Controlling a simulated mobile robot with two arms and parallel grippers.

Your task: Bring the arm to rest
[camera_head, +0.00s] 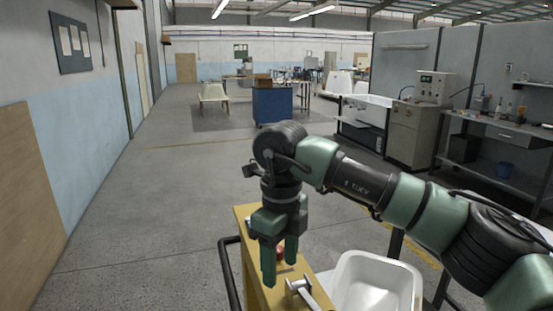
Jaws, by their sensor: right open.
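My right arm (400,200) comes in from the right and bends down at its wrist. My right gripper (280,272) points down, open, over the yellow top of a stand or cart (244,224). A small red thing (281,251) shows partly behind its fingers; I cannot tell what it is or whether it touches them. My left gripper is not in view.
A white tub shell (345,275) stands right of the yellow top. A metal handle-like part (298,288) lies near the gripper. A dark rail (228,270) runs at left. Farther off are a blue cabinet (272,106) and a grey machine (410,130). The left floor is clear.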

